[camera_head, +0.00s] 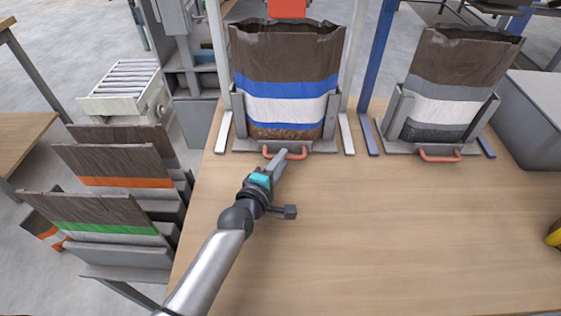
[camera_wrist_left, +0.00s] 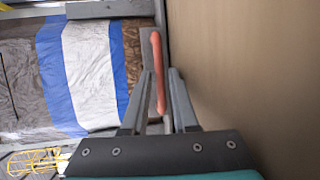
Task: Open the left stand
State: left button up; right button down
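The left stand (camera_head: 325,146) is a grey holder at the back middle of the table. An upright brown bag (camera_head: 284,55) with blue and white bands sits in it. The stand's red handle (camera_head: 299,154) faces me; it also shows in the left wrist view (camera_wrist_left: 157,65). My left gripper (camera_head: 281,158) is at the handle's left side. In the left wrist view its fingers (camera_wrist_left: 162,78) are apart, with the handle lying between them. I cannot tell whether either finger touches it. My right gripper is not in view.
A second stand (camera_head: 400,147) with a red handle (camera_head: 440,154) holds a brown, white and grey bag (camera_head: 455,85) at the right. A rack with several bags (camera_head: 115,165) stands left of the table. The table (camera_head: 370,230) is mostly clear in front.

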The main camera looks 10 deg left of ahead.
pick_arm(q)
grip_shut()
dwell(1.3)
